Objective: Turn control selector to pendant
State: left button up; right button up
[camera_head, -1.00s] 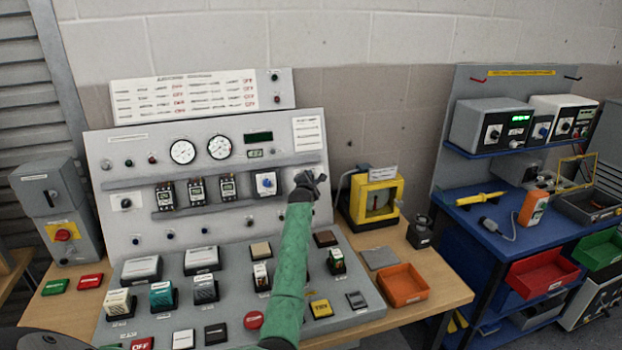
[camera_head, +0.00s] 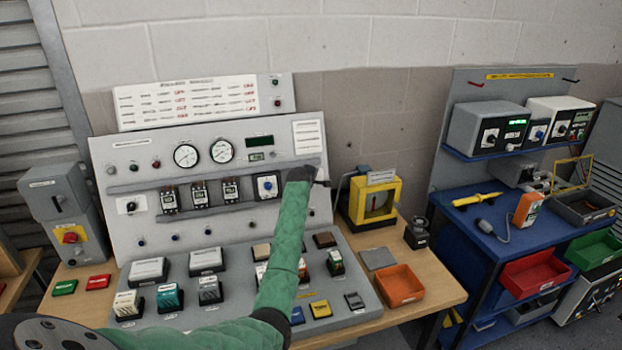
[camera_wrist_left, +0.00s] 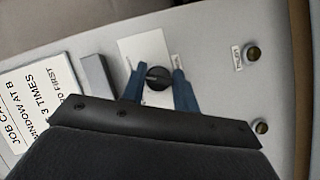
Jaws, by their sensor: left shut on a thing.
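The grey control panel (camera_head: 225,230) stands on the wooden bench. In the left wrist view, a round black selector knob (camera_wrist_left: 158,78) sits on a white plate (camera_wrist_left: 145,50) near the panel's edge. My left gripper (camera_wrist_left: 158,88) has its two blue fingers on either side of this knob and is shut on it. The lettering beside the knob is too small to read. In the head view, my left gripper (camera_head: 304,174) is at the panel's upper right, below the white card (camera_head: 308,134), and hides the knob. My right gripper is not in view.
A blue-knobbed selector (camera_head: 267,185) is just left of my gripper. A yellow-framed device (camera_head: 374,200) and an orange tray (camera_head: 399,285) stand to the right. Two round buttons (camera_wrist_left: 253,53) (camera_wrist_left: 260,127) are near the knob. My green forearm crosses above the panel's lower controls.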

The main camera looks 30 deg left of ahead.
pick_arm(q)
jog(key=shift+m+g+p, duration=0.45)
jog(key=shift+m+g, duration=0.25)
jog(key=shift+m, duration=0.3)
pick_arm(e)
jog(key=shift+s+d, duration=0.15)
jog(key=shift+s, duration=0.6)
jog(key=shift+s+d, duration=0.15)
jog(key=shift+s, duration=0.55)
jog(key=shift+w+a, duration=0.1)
pick_arm(q)
jog(key=o, duration=1)
jog(key=shift+c, duration=0.2)
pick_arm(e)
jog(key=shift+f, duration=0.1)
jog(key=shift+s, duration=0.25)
pick_arm(q)
jog(key=b+v, duration=0.3)
jog(key=v, duration=0.4)
jog(key=shift+s+d+r, duration=0.15)
jog(key=shift+s+d, duration=0.05)
jog(key=shift+s, duration=0.05)
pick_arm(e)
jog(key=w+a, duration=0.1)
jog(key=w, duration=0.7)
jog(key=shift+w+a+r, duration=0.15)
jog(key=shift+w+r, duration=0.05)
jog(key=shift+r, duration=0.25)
